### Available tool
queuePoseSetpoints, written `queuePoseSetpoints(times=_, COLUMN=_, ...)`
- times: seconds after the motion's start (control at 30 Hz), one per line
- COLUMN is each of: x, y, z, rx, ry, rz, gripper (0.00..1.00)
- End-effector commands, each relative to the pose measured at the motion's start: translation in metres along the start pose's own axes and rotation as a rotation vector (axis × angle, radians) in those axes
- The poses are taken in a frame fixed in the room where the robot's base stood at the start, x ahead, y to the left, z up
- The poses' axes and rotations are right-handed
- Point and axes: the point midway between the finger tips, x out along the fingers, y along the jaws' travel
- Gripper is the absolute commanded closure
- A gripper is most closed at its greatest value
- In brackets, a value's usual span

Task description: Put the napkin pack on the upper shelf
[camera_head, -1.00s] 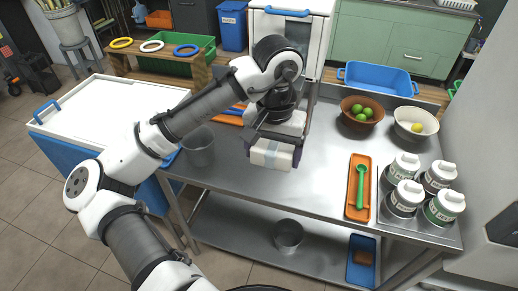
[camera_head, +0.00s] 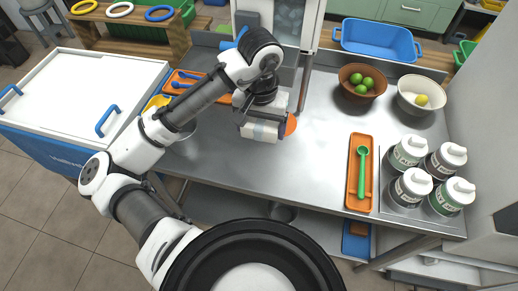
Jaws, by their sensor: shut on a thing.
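My gripper (camera_head: 258,118) is at the upper middle of the view, shut on a small pale pack with a light band, the napkin pack (camera_head: 262,132). It holds the pack over the steel table (camera_head: 315,140); I cannot tell whether the pack touches the top. My gripper hides part of the pack. The table has a lower steel shelf (camera_head: 225,206) under its top. I cannot make out a separate upper shelf in this view.
An orange tray with a green spoon (camera_head: 362,172), several white-capped jars (camera_head: 410,152), a bowl of limes (camera_head: 362,82) and a white bowl (camera_head: 421,96) stand on the right. A round orange thing (camera_head: 291,124) is beside the pack. Bare steel lies between pack and tray.

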Motion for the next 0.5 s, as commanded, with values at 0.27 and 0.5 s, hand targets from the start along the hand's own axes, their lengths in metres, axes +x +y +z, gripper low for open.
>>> queuePoseSetpoints(times=0.27, x=0.061, y=-0.001, z=0.0, rx=-0.001, ry=-0.002, rz=0.0, gripper=0.41)
queuePoseSetpoints(times=0.5, x=0.084, y=-0.001, z=0.001, rx=-0.001, ry=-0.002, rz=-0.001, gripper=0.41)
